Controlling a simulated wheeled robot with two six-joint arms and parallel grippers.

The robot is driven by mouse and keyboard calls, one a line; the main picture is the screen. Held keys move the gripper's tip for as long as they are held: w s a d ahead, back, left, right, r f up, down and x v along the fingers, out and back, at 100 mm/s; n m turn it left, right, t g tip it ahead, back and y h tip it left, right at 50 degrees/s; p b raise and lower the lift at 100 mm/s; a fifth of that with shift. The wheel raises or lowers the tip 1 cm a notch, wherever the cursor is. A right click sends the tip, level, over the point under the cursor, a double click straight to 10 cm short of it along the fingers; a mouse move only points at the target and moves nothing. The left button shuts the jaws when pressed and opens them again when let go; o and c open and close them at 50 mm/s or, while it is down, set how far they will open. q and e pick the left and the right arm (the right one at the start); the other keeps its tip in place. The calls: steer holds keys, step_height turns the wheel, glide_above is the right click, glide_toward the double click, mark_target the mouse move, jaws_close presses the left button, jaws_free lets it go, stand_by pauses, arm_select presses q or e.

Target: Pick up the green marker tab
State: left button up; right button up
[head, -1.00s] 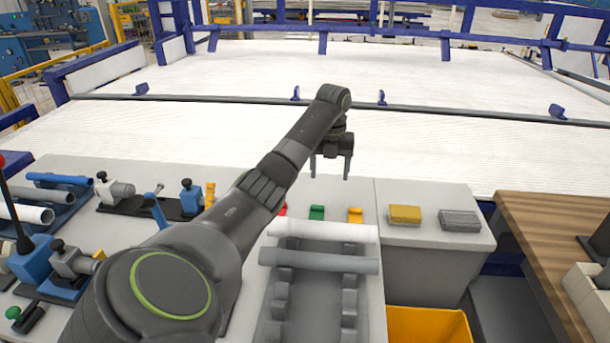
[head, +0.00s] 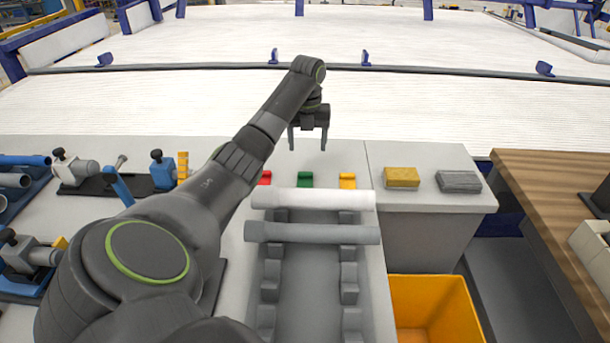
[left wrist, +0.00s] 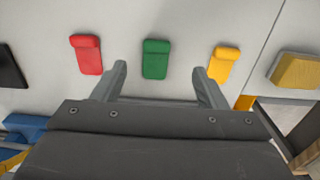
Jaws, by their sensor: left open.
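The green marker tab (head: 305,180) lies on the grey bench top behind the pipe rack, between a red tab (head: 265,178) and a yellow tab (head: 347,181). My left gripper (head: 307,148) is open and empty, above and a little behind the tabs in the head view. In the left wrist view the green tab (left wrist: 156,60) lies centred ahead of the two spread fingers (left wrist: 162,75), apart from them. The red tab (left wrist: 88,54) and yellow tab (left wrist: 223,65) lie to either side. My right gripper is not in view.
A white pipe (head: 313,199) and a grey pipe (head: 312,233) lie across the rack (head: 310,290) just in front of the tabs. A yellow sponge (head: 402,177) and a grey block (head: 458,181) sit to the right. An orange bin (head: 437,305) stands below, and clamps stand left.

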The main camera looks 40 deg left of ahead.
mark_target(305, 173)
arm_select(q)
step_height(305, 173, down, 4)
steer(key=shift+r, duration=0.2)
steer(key=f, duration=0.3)
steer(key=f+p, duration=0.1)
steer(key=f, duration=0.1)
steer(key=shift+s+a+f, duration=0.1)
steer(key=shift+s+f, duration=0.2)
steer(key=c, duration=1)
steer(key=shift+c, duration=0.2)
steer(key=shift+r, duration=0.1)
step_height(305, 173, up, 10)
